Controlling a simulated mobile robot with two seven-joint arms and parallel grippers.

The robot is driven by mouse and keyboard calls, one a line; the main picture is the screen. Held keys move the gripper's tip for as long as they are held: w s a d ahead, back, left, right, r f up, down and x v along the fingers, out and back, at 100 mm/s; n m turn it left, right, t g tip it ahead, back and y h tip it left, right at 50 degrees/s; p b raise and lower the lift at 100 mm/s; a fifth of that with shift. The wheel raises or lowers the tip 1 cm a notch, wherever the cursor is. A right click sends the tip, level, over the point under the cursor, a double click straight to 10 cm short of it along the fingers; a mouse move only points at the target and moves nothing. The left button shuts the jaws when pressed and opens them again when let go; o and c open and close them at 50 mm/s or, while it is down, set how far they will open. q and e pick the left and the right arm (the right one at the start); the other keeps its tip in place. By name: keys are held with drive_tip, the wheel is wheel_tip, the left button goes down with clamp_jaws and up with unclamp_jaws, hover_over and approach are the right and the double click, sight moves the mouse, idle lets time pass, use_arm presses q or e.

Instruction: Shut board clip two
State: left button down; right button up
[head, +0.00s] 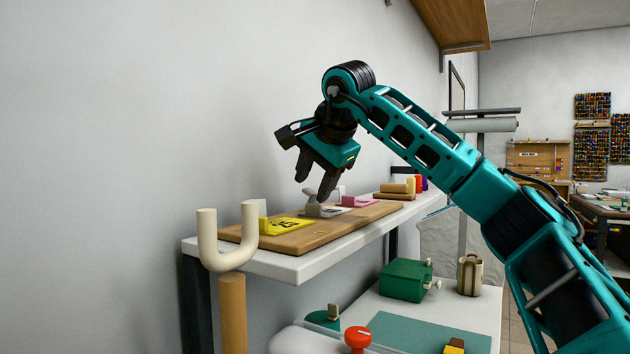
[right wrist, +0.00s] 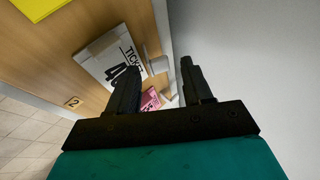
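The wooden board (head: 325,231) lies on a white shelf and carries clips and tickets in a row. Its middle clip (head: 314,210) is grey, and its lever appears tilted up. The white ticket (right wrist: 103,62) lies at that clip, near a small "2" label (right wrist: 72,102) on the board. My right gripper (head: 313,188) is just above the middle clip, pointing down, fingers apart and empty. In the right wrist view, a pale part of the clip (right wrist: 154,62) shows between the fingers (right wrist: 160,72); contact cannot be told. My left gripper is not in view.
A yellow ticket (head: 286,227) and a pink ticket (head: 357,202) lie on either side. The wall is close behind the board. A cream U-shaped fork on a post (head: 228,245) stands at the shelf's near end. A green box (head: 406,280) sits on a lower surface.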

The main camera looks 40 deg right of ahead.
drive_tip(key=p+v, duration=0.1)
drive_tip(key=v, duration=1.1)
drive_tip(key=shift+s+r, duration=0.25)
drive_tip(key=shift+r, duration=0.1)
